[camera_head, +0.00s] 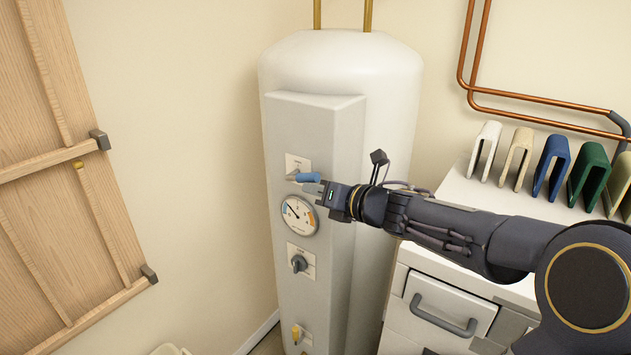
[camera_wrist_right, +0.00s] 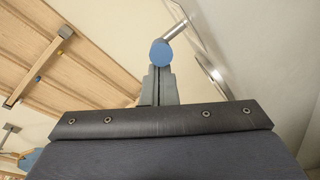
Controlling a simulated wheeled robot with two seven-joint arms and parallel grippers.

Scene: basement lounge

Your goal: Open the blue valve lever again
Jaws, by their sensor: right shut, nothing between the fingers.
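The blue valve lever (camera_head: 308,177) sits on a small plate on the front panel of the white boiler tank. Its blue handle lies roughly level, pointing right toward my gripper. My right gripper (camera_head: 318,187) is shut and empty, with its fingertips right at the lever's handle. In the right wrist view the round blue handle end (camera_wrist_right: 161,52) shows just beyond the closed fingertips (camera_wrist_right: 159,74), with its metal stem running up to the right. I cannot tell whether the fingers touch it. My left gripper is out of view.
Below the lever, the panel carries a round gauge (camera_head: 299,215), a dark knob (camera_head: 299,263) and a yellow tap (camera_head: 296,333). A white cabinet (camera_head: 470,190) with several coloured upright holders stands to the right. A wooden door (camera_head: 60,150) is at the left.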

